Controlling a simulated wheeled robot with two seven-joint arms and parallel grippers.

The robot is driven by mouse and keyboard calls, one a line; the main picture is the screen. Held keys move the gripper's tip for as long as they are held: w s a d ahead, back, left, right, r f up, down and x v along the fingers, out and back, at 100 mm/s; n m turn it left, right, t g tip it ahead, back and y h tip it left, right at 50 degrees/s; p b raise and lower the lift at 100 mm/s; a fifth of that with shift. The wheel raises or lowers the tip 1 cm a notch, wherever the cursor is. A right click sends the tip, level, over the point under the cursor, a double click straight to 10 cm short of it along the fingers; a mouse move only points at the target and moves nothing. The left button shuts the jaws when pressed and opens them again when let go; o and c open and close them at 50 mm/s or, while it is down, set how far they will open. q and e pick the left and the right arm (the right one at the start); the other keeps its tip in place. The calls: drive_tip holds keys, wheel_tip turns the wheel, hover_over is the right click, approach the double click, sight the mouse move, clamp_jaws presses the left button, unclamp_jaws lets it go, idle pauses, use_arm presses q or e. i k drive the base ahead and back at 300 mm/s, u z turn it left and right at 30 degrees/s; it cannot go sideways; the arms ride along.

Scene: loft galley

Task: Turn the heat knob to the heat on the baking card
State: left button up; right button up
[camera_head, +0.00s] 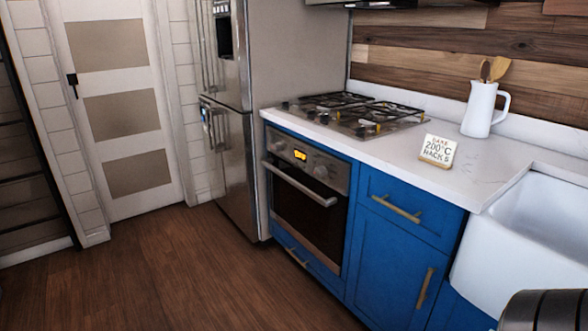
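The baking card (437,150) stands on the white counter right of the hob; it is pale, with red lettering above and dark lettering reading 200°C, and a lowest line I cannot read surely. The built-in oven (302,200) has a steel control panel with a small lit yellow-orange display (300,155). A left knob (280,145) and a right knob (321,171) sit on either side of the display. Their markings and pointer positions are too small to read, and I cannot tell which one is the heat knob. Neither gripper is in view.
The oven door handle (299,184) sticks out below the panel. A gas hob (350,111) is above. A white jug (481,110) with wooden utensils and a white sink (530,225) are at right. The wooden floor (170,270) before the oven is clear.

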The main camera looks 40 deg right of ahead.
sight(321, 171)
drive_tip(key=i, duration=2.45)
drive_tip(key=z, duration=0.7)
drive_tip(key=i, duration=1.6)
drive_tip(key=z, duration=2)
drive_tip(key=i, duration=0.75)
drive_tip(key=z, duration=0.6)
